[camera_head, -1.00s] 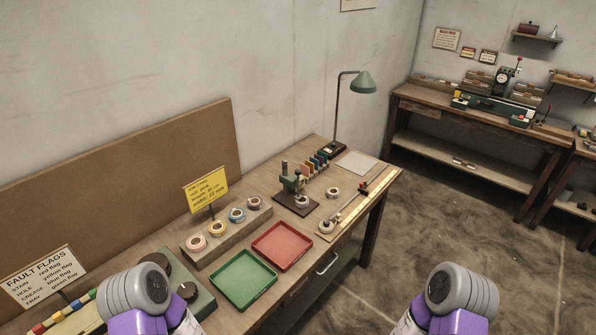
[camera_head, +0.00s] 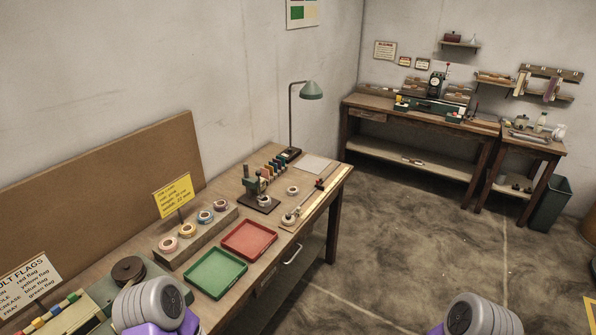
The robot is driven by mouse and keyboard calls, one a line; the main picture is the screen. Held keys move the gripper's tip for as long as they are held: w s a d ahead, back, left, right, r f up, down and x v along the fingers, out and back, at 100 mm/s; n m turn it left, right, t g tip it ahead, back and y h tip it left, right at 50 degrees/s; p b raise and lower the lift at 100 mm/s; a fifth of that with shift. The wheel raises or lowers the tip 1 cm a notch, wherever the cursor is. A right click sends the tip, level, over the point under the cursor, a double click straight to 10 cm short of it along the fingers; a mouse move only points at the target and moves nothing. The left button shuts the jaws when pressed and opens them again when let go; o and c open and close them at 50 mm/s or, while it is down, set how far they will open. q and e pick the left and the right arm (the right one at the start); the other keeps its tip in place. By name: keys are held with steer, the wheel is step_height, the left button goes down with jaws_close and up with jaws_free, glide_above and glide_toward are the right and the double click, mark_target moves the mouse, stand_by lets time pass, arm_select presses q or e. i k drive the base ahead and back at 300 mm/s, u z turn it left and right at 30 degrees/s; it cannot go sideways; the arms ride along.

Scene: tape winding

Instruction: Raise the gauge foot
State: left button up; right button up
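Two devices could carry the gauge foot, and I cannot tell which from here. A small green stand (camera_head: 254,184) on a dark base stands on the near bench, with a tape roll (camera_head: 264,201) at its foot. On the far bench, a green machine (camera_head: 436,106) has a black upright with a round dial (camera_head: 437,84). A foot is too small to make out on either. Only grey and purple links of my two arms show at the bottom edge; both grippers are out of view.
The near bench holds a red tray (camera_head: 249,239), a green tray (camera_head: 215,273), a rack of tape rolls (camera_head: 176,257), a yellow card (camera_head: 173,196) and a lamp (camera_head: 312,90). A bin (camera_head: 551,203) stands at right. The floor (camera_head: 425,250) between the benches is open.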

mark_target(258, 173)
steer(key=z, duration=1)
steer(key=i, duration=1.2)
steer(key=u, duration=2.15)
